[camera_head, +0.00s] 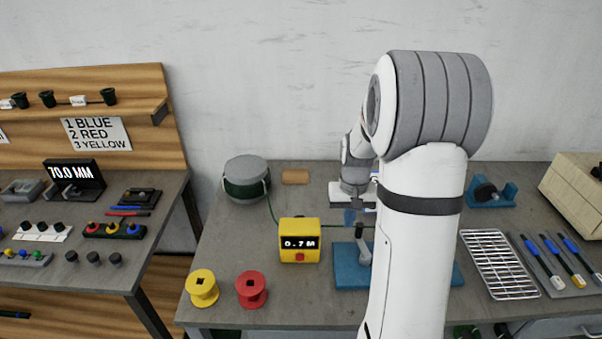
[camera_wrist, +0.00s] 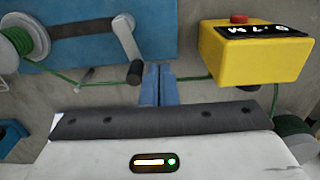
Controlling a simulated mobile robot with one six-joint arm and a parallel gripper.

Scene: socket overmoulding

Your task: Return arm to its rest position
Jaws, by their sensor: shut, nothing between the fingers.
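My arm reaches over the workbench in the head view. The meter box, with a red button, also shows in the wrist view (camera_wrist: 255,55), to the right of the fingers. A blue winder base (camera_head: 347,268) with a grey crank (camera_head: 364,246) stands in front, partly hidden by my arm; the crank also shows in the wrist view (camera_wrist: 125,42).
A green cable (camera_wrist: 85,82) runs past the fingertips between winder and meter. A green drum (camera_head: 246,180) stands at back left. Yellow (camera_head: 202,289) and red (camera_head: 252,290) spools stand at the front. A wire rack (camera_head: 499,263) lies on the right.

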